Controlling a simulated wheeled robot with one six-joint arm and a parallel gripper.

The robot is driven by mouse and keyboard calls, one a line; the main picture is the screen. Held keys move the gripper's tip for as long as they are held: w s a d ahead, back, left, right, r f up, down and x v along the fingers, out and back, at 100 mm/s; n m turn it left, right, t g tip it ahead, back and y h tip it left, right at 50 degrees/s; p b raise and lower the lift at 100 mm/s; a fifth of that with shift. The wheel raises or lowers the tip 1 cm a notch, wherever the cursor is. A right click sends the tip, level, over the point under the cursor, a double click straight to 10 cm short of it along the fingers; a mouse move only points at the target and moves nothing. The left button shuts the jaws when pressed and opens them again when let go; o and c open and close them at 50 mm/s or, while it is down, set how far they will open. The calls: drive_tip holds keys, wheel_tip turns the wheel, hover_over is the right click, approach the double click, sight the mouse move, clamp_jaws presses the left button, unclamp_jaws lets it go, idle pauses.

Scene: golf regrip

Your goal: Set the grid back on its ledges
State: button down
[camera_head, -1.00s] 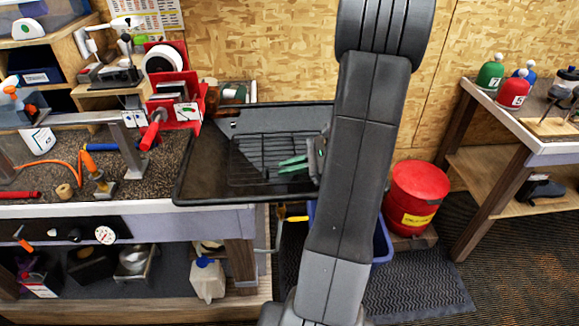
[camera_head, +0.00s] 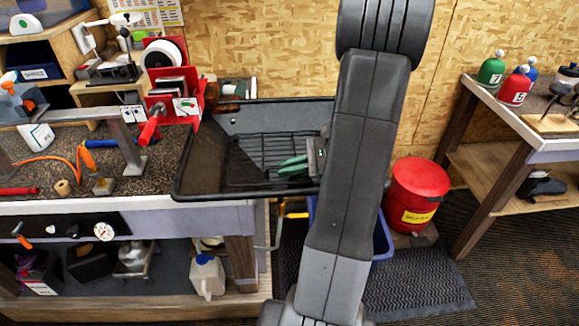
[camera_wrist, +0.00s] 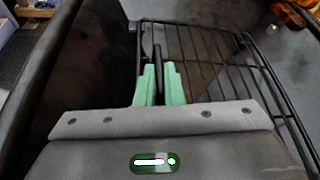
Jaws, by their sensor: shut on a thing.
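The grid (camera_head: 272,150) is a black wire rack inside a wide black tray (camera_head: 205,187) at the right end of the workbench. In the wrist view the grid (camera_wrist: 215,50) fills the upper middle and right. My gripper (camera_head: 293,165) has green fingers and is at the grid's right part in the head view. In the wrist view my gripper (camera_wrist: 160,75) is shut on a thin dark upright part of the grid. The ledges cannot be made out, and my arm hides the tray's right end. I cannot tell whether the grid touches its supports.
A red clamp stand (camera_head: 172,95) stands on the bench left of the tray. A red bin (camera_head: 418,190) and a partly hidden blue bin (camera_head: 382,240) stand on the floor to the right. The tray's dark side wall (camera_wrist: 85,60) is close at left in the wrist view.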

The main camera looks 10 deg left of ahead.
drive_tip(key=shift+f, duration=0.4)
drive_tip(key=c, duration=1.5)
unclamp_jaws()
drive_tip(key=b+v, duration=0.2)
drive_tip(key=v, duration=1.2)
drive_tip(key=shift+f, duration=0.1)
drive_tip(key=p+x, duration=0.1)
drive_tip(key=x, duration=1.2)
drive_tip(key=shift+s+a+p, duration=0.1)
drive_tip(key=shift+a+p, duration=0.2)
drive_tip(key=shift+a, duration=0.05)
drive_tip(key=shift+a+r, duration=0.1)
drive_tip(key=shift+r, duration=0.1)
drive_tip(key=shift+f, duration=0.15)
